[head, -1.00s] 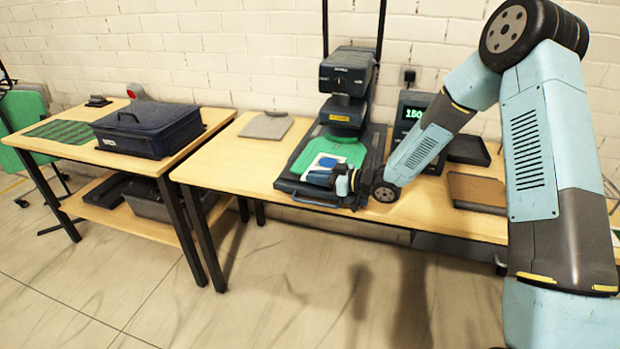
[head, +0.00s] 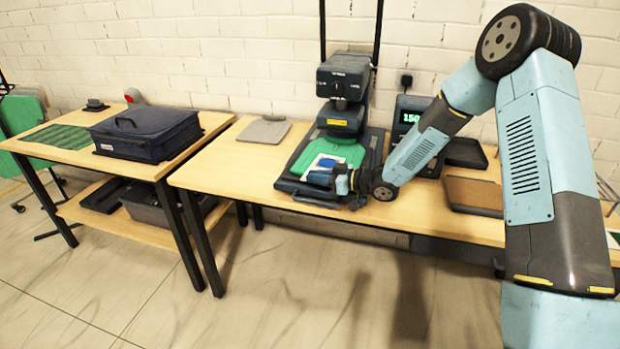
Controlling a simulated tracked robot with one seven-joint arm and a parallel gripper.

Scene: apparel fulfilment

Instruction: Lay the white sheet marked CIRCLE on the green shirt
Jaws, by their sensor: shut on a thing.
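The green shirt (head: 343,152) lies flat on the lower bed of the heat press. A white sheet (head: 313,166) with a blue mark is over the front part of the shirt. The mark is partly covered by my gripper, and I cannot read any word on the sheet. My gripper (head: 322,178) is low at the front edge of the press, reaching in from the right, and is shut on the white sheet. Its fingertips are too small to make out clearly. Whether the sheet touches the shirt everywhere cannot be told.
The press head (head: 343,80) stands raised behind the shirt. A display box (head: 408,115) and a brown-lined tray (head: 473,194) are to the right. A grey pad (head: 264,131) lies left on the table. A dark blue case (head: 146,129) sits on the left table.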

